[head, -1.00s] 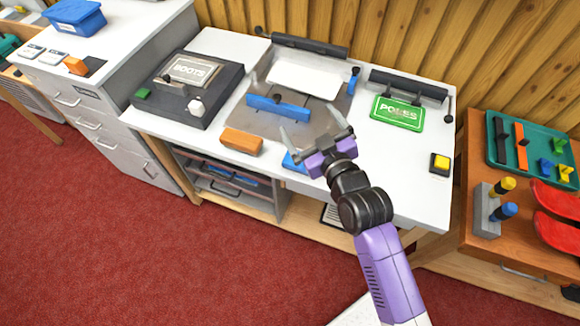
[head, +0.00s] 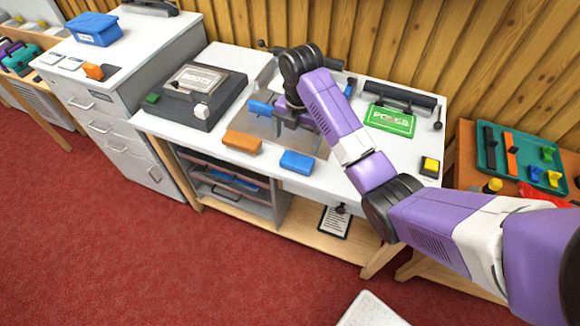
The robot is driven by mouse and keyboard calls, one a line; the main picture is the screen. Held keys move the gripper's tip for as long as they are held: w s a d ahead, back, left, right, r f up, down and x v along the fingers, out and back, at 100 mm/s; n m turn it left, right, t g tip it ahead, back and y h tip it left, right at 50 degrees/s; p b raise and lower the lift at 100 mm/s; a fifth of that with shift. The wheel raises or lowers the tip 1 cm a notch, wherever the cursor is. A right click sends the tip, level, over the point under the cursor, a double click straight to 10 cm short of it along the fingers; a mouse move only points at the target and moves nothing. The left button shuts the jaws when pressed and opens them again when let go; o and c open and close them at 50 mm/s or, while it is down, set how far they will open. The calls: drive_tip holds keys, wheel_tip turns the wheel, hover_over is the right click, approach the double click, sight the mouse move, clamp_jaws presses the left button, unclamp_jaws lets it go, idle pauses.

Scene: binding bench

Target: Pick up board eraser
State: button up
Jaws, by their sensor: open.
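An orange-brown block (head: 241,142) and a blue block (head: 297,161) lie apart near the front edge of the white bench (head: 352,205). Either could be the board eraser; I cannot tell which from their shapes. My gripper (head: 283,127) is open, pointing down over the grey plate behind these two blocks. It is close to the blue bar (head: 262,108), whose right part it and my arm hide. I cannot tell whether it touches the bar. Nothing shows between its fingers.
A green POLES plate (head: 390,121) lies to the right, with a yellow-topped block (head: 429,167) near the bench's right end. A green tray (head: 530,160) sits on the wooden table. The bench's front right is clear.

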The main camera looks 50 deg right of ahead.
drive_tip(key=shift+s+a+n+g, duration=0.3)
drive_tip(key=shift+s+n, duration=0.3)
drive_tip(key=shift+n, duration=0.1)
drive_tip(key=shift+f+p, duration=0.65)
drive_tip(key=shift+f, duration=3.25)
drive_tip(key=c, duration=1.1)
drive_tip(key=shift+r, duration=0.15)
wheel_tip(320, 180, up, 15)
drive_tip(key=p, duration=0.6)
wheel_tip(320, 180, up, 5)
hover_over(297, 160)
drive_tip(key=shift+b, duration=0.35)
